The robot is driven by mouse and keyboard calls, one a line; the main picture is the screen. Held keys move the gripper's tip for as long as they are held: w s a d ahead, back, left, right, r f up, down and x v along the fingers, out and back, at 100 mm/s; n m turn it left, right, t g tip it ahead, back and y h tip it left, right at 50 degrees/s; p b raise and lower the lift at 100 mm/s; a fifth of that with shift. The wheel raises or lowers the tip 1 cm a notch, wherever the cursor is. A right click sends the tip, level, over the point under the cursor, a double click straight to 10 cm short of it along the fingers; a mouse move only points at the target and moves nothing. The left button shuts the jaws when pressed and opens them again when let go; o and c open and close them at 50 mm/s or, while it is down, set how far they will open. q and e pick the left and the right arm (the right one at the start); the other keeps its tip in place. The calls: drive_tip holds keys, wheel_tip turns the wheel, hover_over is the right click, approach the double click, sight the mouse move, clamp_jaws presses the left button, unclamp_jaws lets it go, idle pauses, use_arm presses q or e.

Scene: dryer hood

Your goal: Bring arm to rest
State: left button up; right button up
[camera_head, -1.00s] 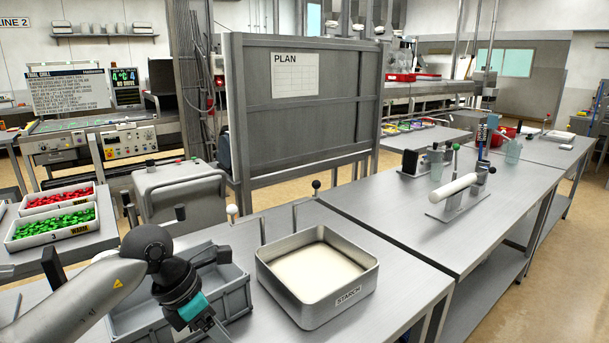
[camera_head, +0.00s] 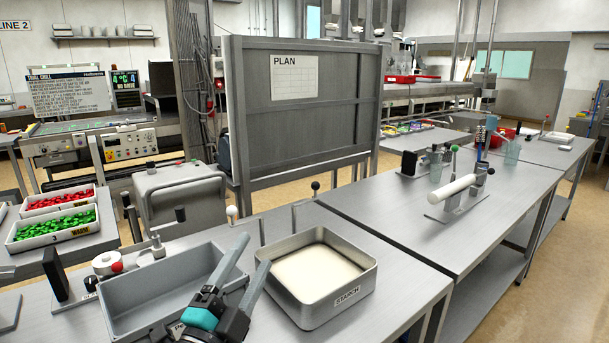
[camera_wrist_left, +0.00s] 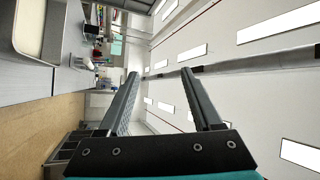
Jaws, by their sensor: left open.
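In the left wrist view the open fingers (camera_wrist_left: 160,75) point at the wall and ceiling lights. My right gripper is not in view.
The metal starch tray (camera_head: 336,304) holds pale powder on the near bench. Two white trays of red (camera_head: 58,199) and green sweets (camera_head: 55,226) stand at left. A PLAN board (camera_head: 300,110) rises behind the bench. A white roller (camera_head: 452,186) sits on the right bench.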

use_arm(q)
drive_tip(key=s+a+f+n+g+y, duration=0.2)
drive_tip(key=s+a+f+n+g, duration=0.1)
drive_tip(key=f, duration=0.4)
drive_tip(key=s+a+f+n+g+y, duration=0.3)
drive_tip(key=s+f+n+g, duration=0.1)
drive_tip(key=s+f+n, duration=0.1)
drive_tip(key=s+a+f+n+g+y, duration=0.3)
drive_tip(key=s+f+n, duration=0.1)
drive_tip(key=f, duration=0.5)
drive_tip(key=shift+s+a+f+n+g, duration=0.15)
drive_tip(key=shift+s+f+n+g, duration=0.2)
drive_tip(key=shift+n, duration=0.45)
drive_tip(key=s+d+f+n+g+h, duration=0.1)
drive_tip(key=s+f+g, duration=0.2)
drive_tip(key=s, duration=0.3)
drive_tip(key=s+d+f+n+g, duration=0.1)
drive_tip(key=s+f+g, duration=0.15)
drive_tip(key=s, duration=0.35)
wheel_tip(320, 180, down, 24)
drive_tip(key=s+g+b, duration=0.2)
drive_tip(key=b, duration=0.1)
drive_tip(key=s+a+f+g+b, duration=0.1)
drive_tip(key=s+a+f+b, duration=0.1)
drive_tip(key=s+f, duration=1.3)
drive_tip(key=shift+s+a+f+m, duration=0.25)
drive_tip(key=shift+a+f, duration=0.25)
drive_tip(key=shift+f, duration=0.35)
